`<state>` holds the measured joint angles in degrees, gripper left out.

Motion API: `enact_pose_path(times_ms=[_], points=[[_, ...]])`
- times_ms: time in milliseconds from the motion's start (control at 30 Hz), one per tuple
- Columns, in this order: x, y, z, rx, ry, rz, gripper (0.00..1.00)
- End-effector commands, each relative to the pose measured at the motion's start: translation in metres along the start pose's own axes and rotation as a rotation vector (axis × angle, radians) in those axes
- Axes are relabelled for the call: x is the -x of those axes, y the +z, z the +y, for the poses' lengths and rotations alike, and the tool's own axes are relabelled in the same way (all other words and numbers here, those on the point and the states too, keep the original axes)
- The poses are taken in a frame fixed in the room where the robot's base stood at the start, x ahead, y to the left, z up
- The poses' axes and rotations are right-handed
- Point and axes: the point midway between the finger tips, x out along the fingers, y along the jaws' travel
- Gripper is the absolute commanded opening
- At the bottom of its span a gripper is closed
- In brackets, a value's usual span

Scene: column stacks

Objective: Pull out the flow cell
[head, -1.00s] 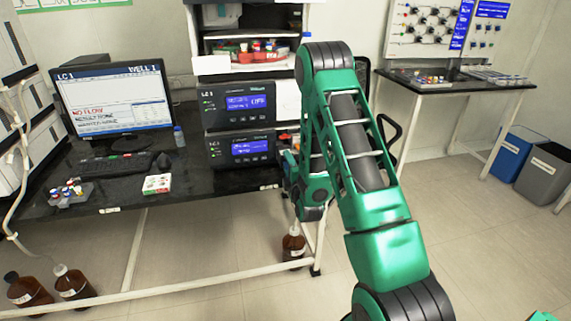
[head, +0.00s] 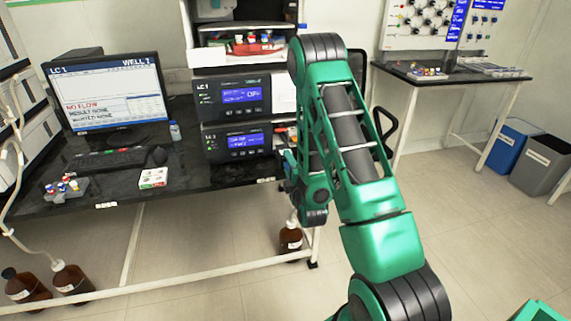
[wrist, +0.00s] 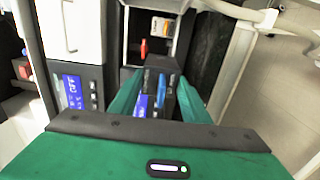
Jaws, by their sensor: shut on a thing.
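In the wrist view, my gripper (wrist: 160,76) has its two green fingers closing on a dark block with blue patches, apparently the flow cell (wrist: 167,64). The block sits between the fingers, in front of an open dark bay. I cannot tell how much of it is still inside the instrument. In the head view, my arm's end is at the right side of the LC 1 instrument stack (head: 232,97), and my fingers and the flow cell are mostly hidden there.
A monitor (head: 110,88) reading NO FLOW, a keyboard (head: 105,160) and a vial rack (head: 66,188) stand on the black bench at left. Brown bottles (head: 72,283) are on the floor. A side table (head: 450,78) and bins (head: 541,165) stand at right, with open floor between.

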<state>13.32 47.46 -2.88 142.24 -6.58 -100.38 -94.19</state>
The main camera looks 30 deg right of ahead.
Motion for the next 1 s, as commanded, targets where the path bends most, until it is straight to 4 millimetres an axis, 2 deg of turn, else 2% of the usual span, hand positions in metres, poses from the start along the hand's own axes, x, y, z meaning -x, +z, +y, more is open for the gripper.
enact_pose_path(times_ms=[633, 1000], points=[[0.033, 0.000, 0.000, -0.001, 0.000, 0.000, 0.11], [0.036, 0.000, 0.001, -0.001, 0.001, 0.000, 0.11]])
